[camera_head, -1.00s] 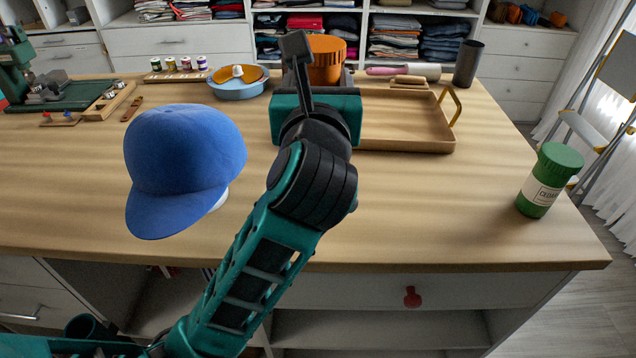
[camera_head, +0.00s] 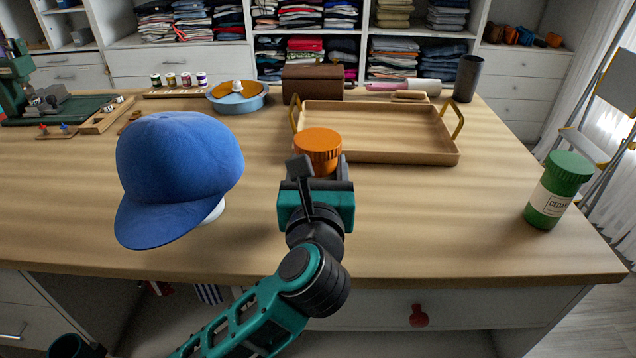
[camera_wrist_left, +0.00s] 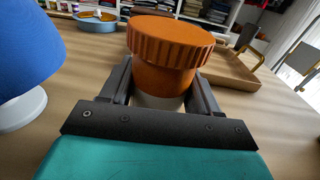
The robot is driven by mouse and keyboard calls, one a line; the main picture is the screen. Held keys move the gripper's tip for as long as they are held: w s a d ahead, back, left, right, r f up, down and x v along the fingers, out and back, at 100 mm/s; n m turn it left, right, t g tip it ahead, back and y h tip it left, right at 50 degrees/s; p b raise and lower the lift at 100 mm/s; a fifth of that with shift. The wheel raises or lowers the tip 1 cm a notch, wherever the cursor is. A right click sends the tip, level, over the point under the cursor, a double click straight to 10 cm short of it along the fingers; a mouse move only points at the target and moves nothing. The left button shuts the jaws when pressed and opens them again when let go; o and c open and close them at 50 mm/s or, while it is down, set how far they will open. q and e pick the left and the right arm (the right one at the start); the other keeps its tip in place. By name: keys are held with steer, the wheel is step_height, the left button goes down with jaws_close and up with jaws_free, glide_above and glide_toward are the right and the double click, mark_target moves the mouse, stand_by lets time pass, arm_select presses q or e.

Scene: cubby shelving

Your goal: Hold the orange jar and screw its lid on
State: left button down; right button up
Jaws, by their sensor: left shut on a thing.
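The orange jar (camera_head: 322,171) is upright between the fingers of my left gripper (camera_head: 318,182), near the middle of the table in front of the tray. In the left wrist view the jar body (camera_wrist_left: 160,77) shows between the two fingers, with a pale band low down. A wide ridged orange lid (camera_head: 318,146) sits on top of the jar, and it also shows in the left wrist view (camera_wrist_left: 170,37). I cannot tell how tight the lid is, or whether the jar touches the table. My right gripper is not in view.
A blue cap (camera_head: 178,175) stands at left. A wooden tray (camera_head: 390,155) with yellow handles lies behind the jar. A green jar (camera_head: 556,190) is near the right edge. A blue dish (camera_head: 238,103) and brown box (camera_head: 312,82) stand behind. Table between jar and green jar is clear.

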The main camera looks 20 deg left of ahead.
arm_select(q)
step_height(320, 180, down, 2)
steer(key=shift+f, duration=0.15)
steer(key=shift+f+b, duration=0.2)
steer(key=shift+b, duration=0.1)
steer(key=shift+c, duration=1.2)
jaws_free()
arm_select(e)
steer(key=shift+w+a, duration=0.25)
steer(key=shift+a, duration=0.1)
